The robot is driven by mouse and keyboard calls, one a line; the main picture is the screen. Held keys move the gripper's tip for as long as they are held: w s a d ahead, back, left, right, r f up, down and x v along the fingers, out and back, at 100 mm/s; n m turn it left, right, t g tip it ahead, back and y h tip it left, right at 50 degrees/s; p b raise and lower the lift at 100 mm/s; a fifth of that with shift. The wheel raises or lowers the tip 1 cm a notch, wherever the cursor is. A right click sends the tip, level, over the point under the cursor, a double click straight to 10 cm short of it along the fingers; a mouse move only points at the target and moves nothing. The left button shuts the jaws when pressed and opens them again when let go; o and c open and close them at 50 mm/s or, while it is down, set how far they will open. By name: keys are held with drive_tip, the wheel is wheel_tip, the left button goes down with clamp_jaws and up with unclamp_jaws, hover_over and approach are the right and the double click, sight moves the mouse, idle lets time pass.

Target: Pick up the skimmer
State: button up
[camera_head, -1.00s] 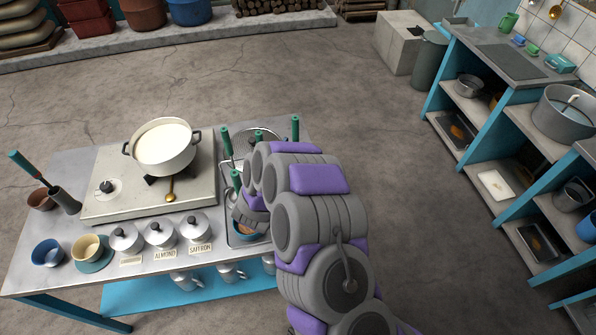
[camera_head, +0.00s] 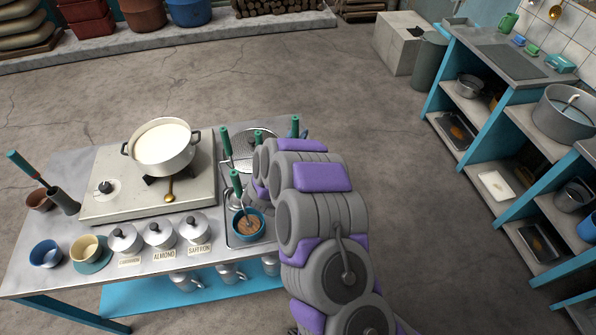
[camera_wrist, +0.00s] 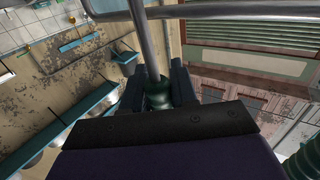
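Several green-handled tools stand at the tray (camera_head: 231,240) on the right end of the table. A round mesh-like disc (camera_head: 243,160) shows behind my arm; which handle belongs to the skimmer is unclear. My gripper is hidden behind my arm in the head view. In the wrist view, the fingers of my gripper (camera_wrist: 158,95) flank a green collar (camera_wrist: 158,100) with a metal shaft (camera_wrist: 147,45). Whether they press on it is unclear.
A white pot (camera_head: 163,147) of milk sits on the stove (camera_head: 100,205). Lidded canisters (camera_head: 160,235) stand along the front edge. A blue bowl (camera_head: 249,224) with brown contents sits in the tray. Shelves (camera_head: 470,110) stand far right, with clear floor between.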

drive_tip(key=shift+a, duration=0.2)
clamp_jaws()
drive_tip(key=shift+d+r, duration=0.1)
drive_tip(key=shift+d, duration=0.05)
